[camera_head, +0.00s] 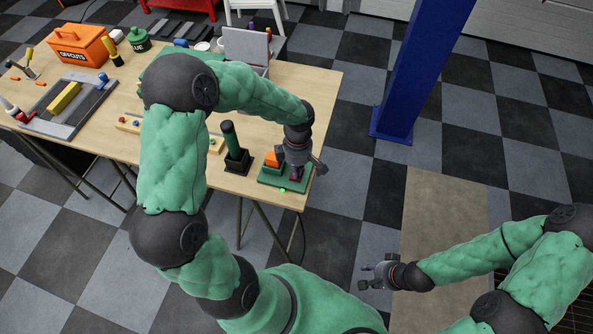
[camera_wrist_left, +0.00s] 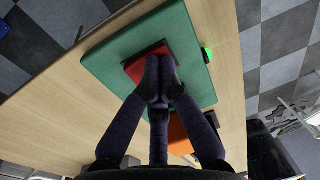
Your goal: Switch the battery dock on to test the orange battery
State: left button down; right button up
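The green battery dock (camera_head: 268,181) lies at the table's near right corner and also fills the middle of the left wrist view (camera_wrist_left: 105,62). The orange battery (camera_head: 272,158) sits on the dock beside my left gripper (camera_head: 297,176); it shows partly behind the fingers in the wrist view (camera_wrist_left: 180,136). A red switch plate (camera_wrist_left: 139,66) is on the dock. My left gripper's fingertips (camera_wrist_left: 160,80) are together at the red plate, with nothing visible between them; whether they touch it is hard to tell. A green light (camera_wrist_left: 208,55) glows at the dock's edge. My right gripper (camera_head: 364,277) is open, empty, and away from the table.
A dark green cylinder in a black holder (camera_head: 236,160) stands left of the dock. An orange box (camera_head: 78,46), a grey tray (camera_head: 50,122) with a yellow block, and a laptop-like grey panel (camera_head: 246,48) are farther off. A blue post (camera_head: 420,70) stands beyond the table.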

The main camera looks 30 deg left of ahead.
pick_arm(q)
jog(key=shift+s+d+f, duration=0.2)
jog(key=shift+s+f, duration=0.35)
jog(key=shift+f, duration=0.05)
jog(key=shift+w+a+r, duration=0.2)
jog(key=shift+w, duration=0.45)
pick_arm(e)
jog(key=shift+s+f, duration=0.1)
jog(key=shift+s, duration=0.05)
pick_arm(q)
jog(key=shift+w, duration=0.1)
jog(key=shift+r, duration=0.1)
